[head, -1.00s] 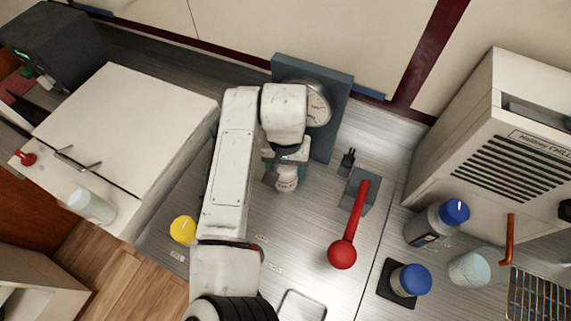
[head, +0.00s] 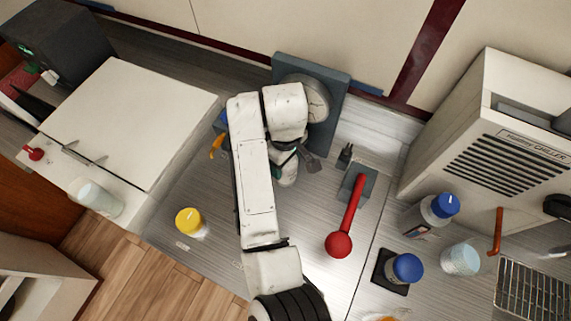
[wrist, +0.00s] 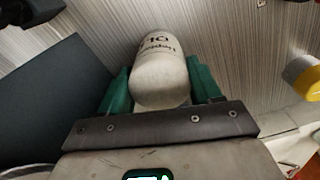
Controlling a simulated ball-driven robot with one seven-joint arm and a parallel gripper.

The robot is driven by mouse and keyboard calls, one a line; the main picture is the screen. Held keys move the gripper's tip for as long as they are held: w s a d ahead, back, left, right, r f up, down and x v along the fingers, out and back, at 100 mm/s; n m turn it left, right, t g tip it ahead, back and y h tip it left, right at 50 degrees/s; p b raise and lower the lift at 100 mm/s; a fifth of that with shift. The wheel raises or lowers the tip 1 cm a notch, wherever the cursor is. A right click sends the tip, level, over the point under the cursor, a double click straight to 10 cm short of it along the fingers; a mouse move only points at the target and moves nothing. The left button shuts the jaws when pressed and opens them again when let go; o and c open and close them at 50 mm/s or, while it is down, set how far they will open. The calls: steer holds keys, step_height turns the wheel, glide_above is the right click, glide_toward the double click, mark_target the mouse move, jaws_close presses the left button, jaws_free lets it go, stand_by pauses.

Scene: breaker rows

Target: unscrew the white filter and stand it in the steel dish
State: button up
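The white filter (wrist: 160,70) is a rounded white cylinder with dark lettering, between the green fingers of my gripper (wrist: 162,88) in the wrist view. Both fingers lie against its sides, so my gripper looks shut on it.
A red ball-ended lever (head: 339,244) stands right of my gripper. A yellow-capped jar (head: 189,221) is at left. Blue-capped bottles (head: 445,206) (head: 407,268), a pale cup (head: 460,259), a wire rack (head: 530,290) and a vented chiller (head: 500,140) are at right.

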steer(key=o, duration=0.4)
steer(key=shift+c, duration=0.2)
steer(key=m, duration=0.3)
steer(key=shift+m, duration=0.4)
steer(key=m, duration=0.4)
steer(key=shift+m, duration=0.4)
steer(key=m, duration=0.9)
steer(key=shift+m, duration=0.4)
steer(key=shift+c, duration=0.4)
